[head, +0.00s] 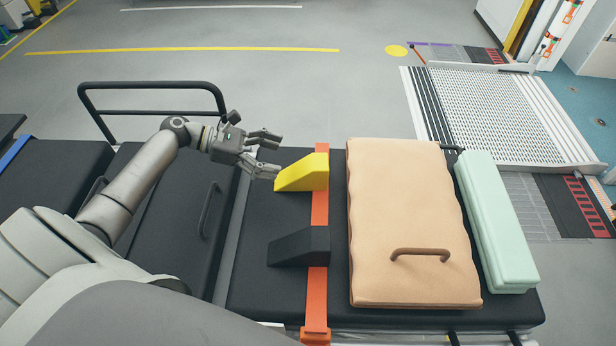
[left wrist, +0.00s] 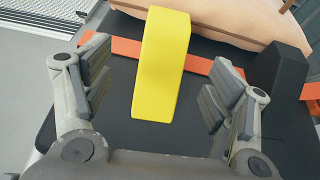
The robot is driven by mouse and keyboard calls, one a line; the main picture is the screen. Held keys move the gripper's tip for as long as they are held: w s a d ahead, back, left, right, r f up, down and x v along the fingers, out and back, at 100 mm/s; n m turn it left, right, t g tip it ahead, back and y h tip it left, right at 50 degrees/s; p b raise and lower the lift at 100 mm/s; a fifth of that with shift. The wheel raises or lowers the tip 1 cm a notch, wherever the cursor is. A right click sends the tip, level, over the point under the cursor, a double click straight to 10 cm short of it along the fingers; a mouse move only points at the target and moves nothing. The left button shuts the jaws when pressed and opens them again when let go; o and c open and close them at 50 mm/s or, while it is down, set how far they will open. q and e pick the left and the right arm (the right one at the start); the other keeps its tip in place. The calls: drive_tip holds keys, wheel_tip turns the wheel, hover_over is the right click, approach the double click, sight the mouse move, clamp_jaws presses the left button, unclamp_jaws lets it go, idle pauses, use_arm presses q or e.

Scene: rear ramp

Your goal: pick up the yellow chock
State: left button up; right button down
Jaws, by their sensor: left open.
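The yellow chock (head: 304,174) is a wedge on the black padded top (head: 260,220), its thick end over the orange strap (head: 320,205). My left gripper (head: 272,153) is open at the chock's left, thin end, with its fingers pointing right. In the left wrist view the chock (left wrist: 162,65) stands ahead, between the two spread fingers of my left gripper (left wrist: 153,100). No contact with the chock can be made out. My right gripper does not show.
A black chock (head: 300,246) sits nearer on the same top. A peach cushion (head: 410,215) with a brown handle and a mint-green block (head: 495,225) lie to the right. A black rail (head: 152,85) stands behind my left arm. Beyond is open grey floor and a ramp (head: 500,115).

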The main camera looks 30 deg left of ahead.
sight(305, 165)
use_arm(q)
drive_tip(key=x, duration=0.4)
drive_tip(key=shift+r, duration=0.1)
drive_tip(key=x, duration=0.5)
drive_tip(key=shift+s+d, duration=0.1)
drive_tip(key=shift+d, duration=0.3)
drive_tip(key=c, duration=1.4)
drive_tip(key=shift+c, duration=0.7)
drive_tip(key=shift+r, duration=0.1)
